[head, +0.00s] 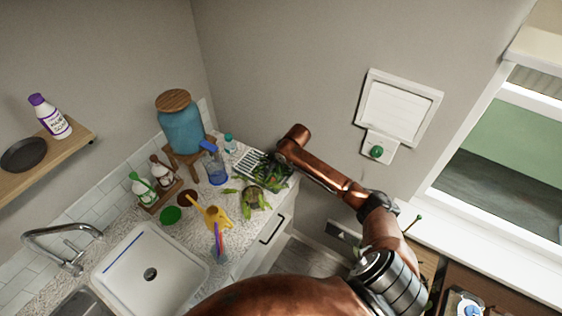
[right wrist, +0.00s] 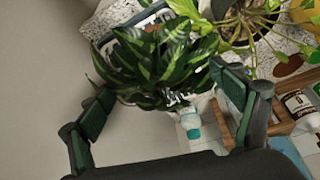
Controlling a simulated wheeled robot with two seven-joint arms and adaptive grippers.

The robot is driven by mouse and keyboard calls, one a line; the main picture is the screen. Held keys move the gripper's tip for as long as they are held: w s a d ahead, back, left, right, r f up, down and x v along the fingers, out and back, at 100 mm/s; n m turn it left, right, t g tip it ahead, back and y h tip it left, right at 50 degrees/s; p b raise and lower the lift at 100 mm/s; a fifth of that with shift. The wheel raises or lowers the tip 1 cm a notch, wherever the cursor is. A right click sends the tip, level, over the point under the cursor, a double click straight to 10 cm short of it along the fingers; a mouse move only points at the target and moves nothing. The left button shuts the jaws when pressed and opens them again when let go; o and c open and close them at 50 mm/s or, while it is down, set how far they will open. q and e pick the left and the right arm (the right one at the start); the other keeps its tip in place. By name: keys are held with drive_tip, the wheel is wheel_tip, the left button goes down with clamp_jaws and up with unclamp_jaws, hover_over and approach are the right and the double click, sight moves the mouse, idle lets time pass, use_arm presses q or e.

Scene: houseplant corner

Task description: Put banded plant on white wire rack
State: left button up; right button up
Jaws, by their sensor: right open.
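The banded plant (head: 264,171), with dark green leaves striped lighter, is at the back right of the counter; its pot is hidden. It also shows in the right wrist view (right wrist: 152,62). The white wire rack (head: 244,157) shows beside and under the leaves, and a part shows in the right wrist view (right wrist: 113,44). The plant looks to be over the rack, but its base contact is hidden. My right gripper (right wrist: 163,82) is open, its fingers apart on either side of the leaves. My left gripper is not in view.
A trailing plant (head: 262,197) stands close in front of the rack. A blue spray bottle (head: 215,168), a small teal-capped bottle (head: 230,144) and a yellow watering can (head: 213,214) stand nearby. The blue dispenser (head: 181,127) is behind. A sink (head: 150,272) is at front left.

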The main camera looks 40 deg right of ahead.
drive_tip(key=v, duration=0.5)
drive_tip(key=shift+r, duration=0.15)
